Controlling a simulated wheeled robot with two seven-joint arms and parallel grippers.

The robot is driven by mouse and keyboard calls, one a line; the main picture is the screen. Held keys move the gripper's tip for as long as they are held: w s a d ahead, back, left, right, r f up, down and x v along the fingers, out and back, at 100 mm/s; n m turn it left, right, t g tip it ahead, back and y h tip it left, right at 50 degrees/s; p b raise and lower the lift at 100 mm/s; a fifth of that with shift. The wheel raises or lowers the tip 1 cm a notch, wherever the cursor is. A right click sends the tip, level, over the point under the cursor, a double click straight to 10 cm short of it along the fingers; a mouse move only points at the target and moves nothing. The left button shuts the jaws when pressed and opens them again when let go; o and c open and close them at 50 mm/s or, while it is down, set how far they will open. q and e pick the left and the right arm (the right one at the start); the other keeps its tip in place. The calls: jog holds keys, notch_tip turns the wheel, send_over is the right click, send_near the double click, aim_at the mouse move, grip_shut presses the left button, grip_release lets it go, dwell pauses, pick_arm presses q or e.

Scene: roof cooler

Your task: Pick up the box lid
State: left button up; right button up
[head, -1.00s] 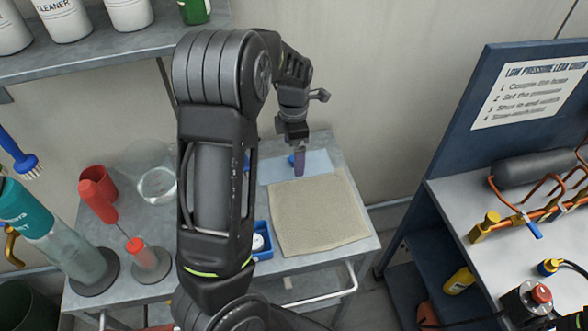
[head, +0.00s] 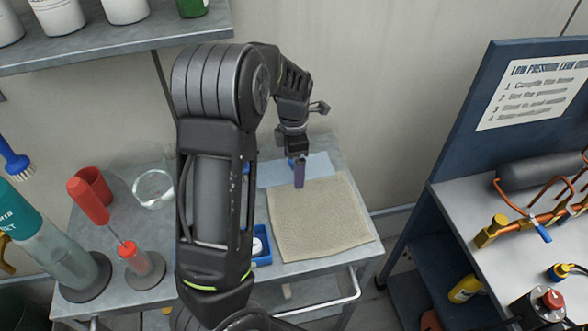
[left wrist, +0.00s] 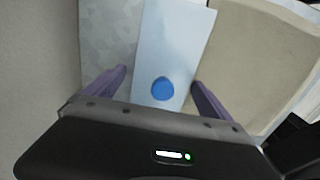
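A pale blue flat rectangle (head: 318,167) lies at the back of the grey table, beside a beige cloth. In the left wrist view it is a pale panel (left wrist: 178,45) with a round blue knob (left wrist: 162,89) on it. I take it for the box lid, though no box shows under it. My left gripper (head: 299,174) is above it near the cloth's edge. In the left wrist view the purple fingers (left wrist: 160,76) are apart, one on each side of the panel and knob, with nothing between them gripped. In the head view the knob is hidden. My right gripper is out of view.
The beige cloth (head: 318,220) lies in front of the panel. A small blue tray (head: 264,260) is partly behind my arm. A glass dish (head: 153,188), red-topped tools (head: 88,200) and a cylinder stand at left. A blue-framed bench (head: 465,215) is at right.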

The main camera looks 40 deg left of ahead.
pick_arm(q)
jog(key=c, duration=1.2)
jog(key=shift+o, duration=0.2)
notch_tip(320, 180, up, 9)
jog(key=p, duration=0.8)
jog(key=shift+f, duration=0.2)
jog(key=shift+r, duration=0.7)
